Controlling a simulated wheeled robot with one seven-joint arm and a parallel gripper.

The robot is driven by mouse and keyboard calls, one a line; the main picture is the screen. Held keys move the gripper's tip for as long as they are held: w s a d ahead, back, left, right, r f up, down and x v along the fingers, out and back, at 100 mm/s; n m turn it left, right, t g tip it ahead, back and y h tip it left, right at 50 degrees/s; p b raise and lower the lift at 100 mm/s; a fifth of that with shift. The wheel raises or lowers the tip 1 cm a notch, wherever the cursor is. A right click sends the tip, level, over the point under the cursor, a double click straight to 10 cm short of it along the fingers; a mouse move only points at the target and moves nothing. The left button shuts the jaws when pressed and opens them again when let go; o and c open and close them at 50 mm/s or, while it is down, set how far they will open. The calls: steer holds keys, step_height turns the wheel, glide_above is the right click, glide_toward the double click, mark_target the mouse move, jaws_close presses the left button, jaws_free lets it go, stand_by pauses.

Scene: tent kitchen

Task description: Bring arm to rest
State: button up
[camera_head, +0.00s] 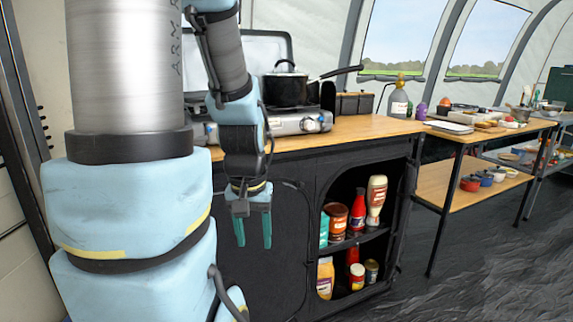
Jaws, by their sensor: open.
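My gripper (253,232) hangs pointing down in front of the black cabinet (268,195), left of its open shelves. Its two green fingers are apart, with nothing between them. My arm comes down from the top of the picture, bent at a joint near the counter's front edge. The large blue and metal part of my arm fills the left side and hides what is behind it.
A wooden counter (365,128) carries a stove (300,122) with a black pot (285,88). Bottles and jars (376,200) stand on the cabinet shelves. A wooden table (455,187) stands at right. The dark floor (480,265) at lower right is clear.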

step_height(320, 180, up, 18)
steer(key=p, duration=1.5)
steer(key=shift+p, duration=0.3)
